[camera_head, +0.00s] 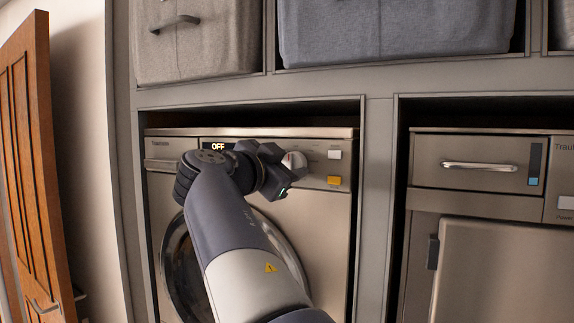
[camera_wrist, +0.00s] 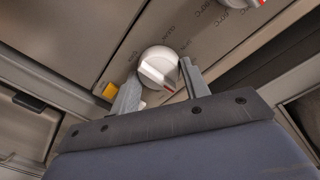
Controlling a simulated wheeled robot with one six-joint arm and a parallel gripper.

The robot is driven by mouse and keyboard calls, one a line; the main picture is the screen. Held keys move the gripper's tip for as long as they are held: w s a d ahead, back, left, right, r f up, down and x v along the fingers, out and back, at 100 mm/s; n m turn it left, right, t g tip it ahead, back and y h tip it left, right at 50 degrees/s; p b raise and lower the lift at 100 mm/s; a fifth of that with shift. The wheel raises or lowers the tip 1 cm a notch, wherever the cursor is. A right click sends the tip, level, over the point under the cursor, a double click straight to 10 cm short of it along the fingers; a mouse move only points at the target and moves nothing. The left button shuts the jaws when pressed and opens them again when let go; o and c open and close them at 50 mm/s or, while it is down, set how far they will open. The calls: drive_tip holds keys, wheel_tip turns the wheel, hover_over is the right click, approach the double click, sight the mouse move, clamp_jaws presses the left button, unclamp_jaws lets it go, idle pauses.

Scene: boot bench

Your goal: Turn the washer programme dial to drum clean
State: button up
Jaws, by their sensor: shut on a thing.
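The washer (camera_head: 325,230) stands in a bay of the grey bench, its control panel at the top. A round white dial (camera_wrist: 158,66) with a raised grip bar and a red pointer mark is between my gripper's two fingers. My gripper (camera_wrist: 158,84) is shut on this dial. The red mark points to the lower right in the wrist view. In the head view, the dial (camera_head: 295,160) is partly hidden by my gripper (camera_head: 286,170). The washer's display (camera_head: 218,147) reads OFF.
A second dial (camera_wrist: 249,2) with temperature marks shows at the wrist view's top edge. An orange button (camera_head: 334,181) and a white button (camera_head: 335,155) sit right of the held dial. Another appliance (camera_head: 480,230) stands at right. Fabric bins (camera_head: 395,30) fill the shelf above.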

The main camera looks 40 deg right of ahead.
drive_tip(key=shift+f+n+b, duration=0.15)
drive_tip(key=shift+n+b, duration=0.25)
drive_tip(key=shift+c, duration=0.3)
drive_tip(key=shift+n, duration=0.3)
drive_tip(key=n+b, duration=0.2)
drive_tip(key=n, duration=0.3)
drive_tip(key=n+t+b, duration=0.1)
drive_tip(key=n+b, duration=0.1)
drive_tip(key=n, duration=0.4)
drive_tip(key=shift+h, duration=0.4)
drive_tip(key=n+t, duration=0.1)
drive_tip(key=n, duration=0.6)
drive_tip(key=shift+p, duration=0.3)
drive_tip(key=n+p, duration=0.1)
drive_tip(key=n, duration=0.2)
drive_tip(key=n+p, duration=0.1)
drive_tip(key=n, duration=0.2)
drive_tip(key=shift+t+y, duration=0.4)
drive_tip(key=shift+f+n, duration=0.1)
drive_tip(key=shift+n, duration=0.2)
